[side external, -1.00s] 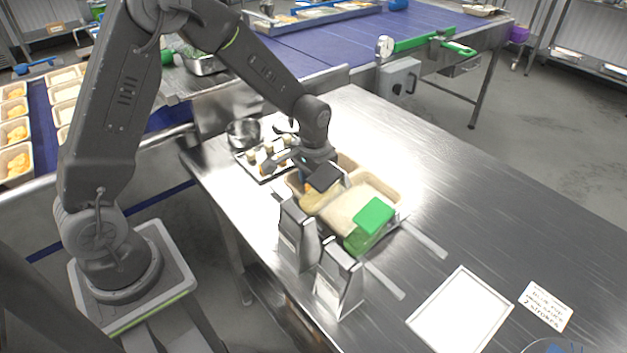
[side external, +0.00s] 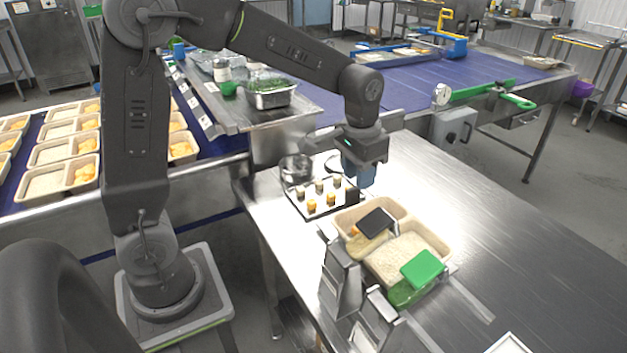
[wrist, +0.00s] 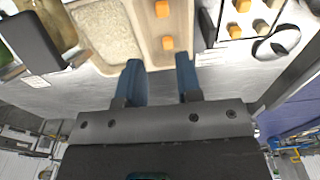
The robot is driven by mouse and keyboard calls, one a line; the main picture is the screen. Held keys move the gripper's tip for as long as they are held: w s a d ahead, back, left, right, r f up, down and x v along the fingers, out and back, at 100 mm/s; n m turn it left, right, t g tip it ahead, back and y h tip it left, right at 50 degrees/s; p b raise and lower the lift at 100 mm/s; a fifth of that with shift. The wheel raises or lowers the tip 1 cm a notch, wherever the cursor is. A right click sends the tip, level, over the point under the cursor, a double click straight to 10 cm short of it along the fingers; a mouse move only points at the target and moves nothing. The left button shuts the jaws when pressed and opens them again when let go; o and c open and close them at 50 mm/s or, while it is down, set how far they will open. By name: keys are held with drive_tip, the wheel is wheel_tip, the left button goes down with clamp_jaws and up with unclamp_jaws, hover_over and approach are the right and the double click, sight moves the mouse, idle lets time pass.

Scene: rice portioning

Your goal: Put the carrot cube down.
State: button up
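The meal tray (side external: 445,262) stands on the steel table. Its rice compartment (wrist: 105,30) is beside a narrower compartment, where two carrot cubes (wrist: 167,43) lie apart in the wrist view. Orange also shows in the tray's back-left compartment (side external: 355,230) in the side view, partly hidden by a dark lid-like piece (side external: 376,223). My gripper (wrist: 160,78) is open, its blue fingers apart with nothing between them. In the side view my gripper (side external: 358,172) hangs above the table, behind the tray and clear of it.
A small rack tray (side external: 293,200) with more carrot cubes (side external: 311,206) and pale cubes stands left of the meal tray, with a metal bowl (side external: 296,168) behind. Metal upright holders (side external: 340,280) stand at the front. The table's right side is clear.

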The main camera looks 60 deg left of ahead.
drive_tip(key=s+d+r+t, duration=0.1)
drive_tip(key=s+r+t, duration=0.1)
drive_tip(key=s, duration=0.7)
drive_tip(key=s+d+r+t, duration=0.1)
drive_tip(key=s+r+t, duration=0.2)
drive_tip(key=s, duration=0.6)
drive_tip(key=shift+r, duration=0.65)
